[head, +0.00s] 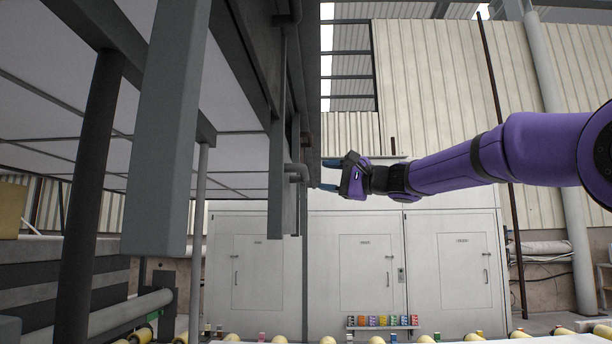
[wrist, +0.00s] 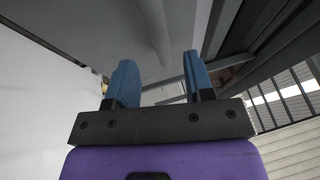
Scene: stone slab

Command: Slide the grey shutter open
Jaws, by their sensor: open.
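I cannot tell for certain which part is the grey shutter. Grey vertical panels hang from the overhead frame in the head view, a large one (head: 168,130) at left and a narrow one (head: 276,185) nearer the middle. My gripper (head: 324,175) reaches in from the right on the purple arm and points left. Its blue fingers are apart and look empty, close in the picture to a grey bent pipe (head: 297,172). In the wrist view my gripper (wrist: 162,75) also shows open, with a grey surface (wrist: 150,35) beyond the fingers. I see no contact.
White cabinets with doors (head: 367,272) stand behind. A small shelf of coloured boxes (head: 382,322) and several yellow rollers (head: 376,340) lie low in front. A dark post (head: 90,150) and a long grey roller (head: 105,316) are at left. Open space shows below my arm.

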